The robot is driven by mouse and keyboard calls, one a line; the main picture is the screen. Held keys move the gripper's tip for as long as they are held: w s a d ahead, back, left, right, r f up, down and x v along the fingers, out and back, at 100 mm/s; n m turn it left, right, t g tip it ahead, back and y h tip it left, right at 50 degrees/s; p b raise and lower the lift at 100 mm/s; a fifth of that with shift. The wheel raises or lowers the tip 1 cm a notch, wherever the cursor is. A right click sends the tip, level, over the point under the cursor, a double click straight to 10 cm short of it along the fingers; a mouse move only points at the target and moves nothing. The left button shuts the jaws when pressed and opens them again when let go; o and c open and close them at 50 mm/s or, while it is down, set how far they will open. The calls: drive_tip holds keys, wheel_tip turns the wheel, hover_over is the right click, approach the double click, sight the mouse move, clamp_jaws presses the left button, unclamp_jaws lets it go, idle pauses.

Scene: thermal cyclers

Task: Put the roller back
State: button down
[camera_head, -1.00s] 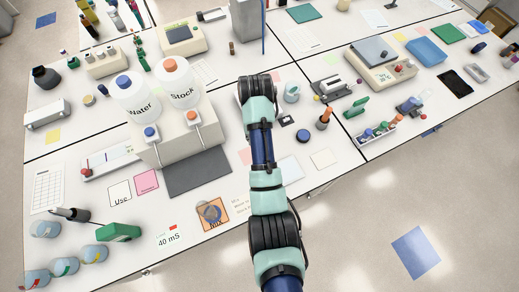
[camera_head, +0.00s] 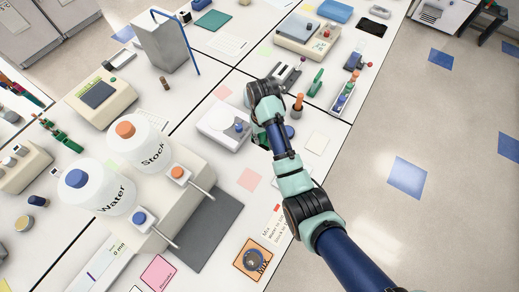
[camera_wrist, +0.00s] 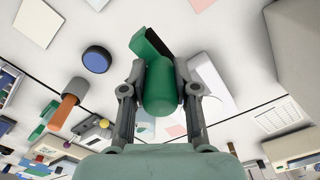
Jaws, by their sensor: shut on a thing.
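In the wrist view my gripper (camera_wrist: 160,88) is shut on a green object with a rounded green handle and a dark strip at its far end, which looks like the roller (camera_wrist: 158,90). It is held between both fingers, above the white bench. In the head view the end of my arm (camera_head: 262,95) is over the bench, right of a white device with a blue knob (camera_head: 224,127). I cannot tell which spot is the roller's place.
An orange-topped dark holder (camera_head: 298,105) and a round blue cap (camera_wrist: 97,59) are close by. A white rack of coloured pieces (camera_head: 343,100) is to the right. The Water (camera_head: 101,188) and Stock (camera_head: 138,148) bottles stand at left. A pale square note (camera_head: 317,143) lies near the bench edge.

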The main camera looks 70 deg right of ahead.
wheel_tip(320, 180, down, 12)
drive_tip(key=shift+w+r+b, duration=0.1)
drive_tip(key=shift+r+b, duration=0.15)
drive_tip(key=shift+b, duration=0.25)
drive_tip(key=shift+f, duration=0.15)
drive_tip(key=c, duration=0.9)
unclamp_jaws()
wheel_tip(320, 180, up, 12)
drive_tip(key=shift+r+p, duration=0.2)
drive_tip(key=shift+p, duration=0.5)
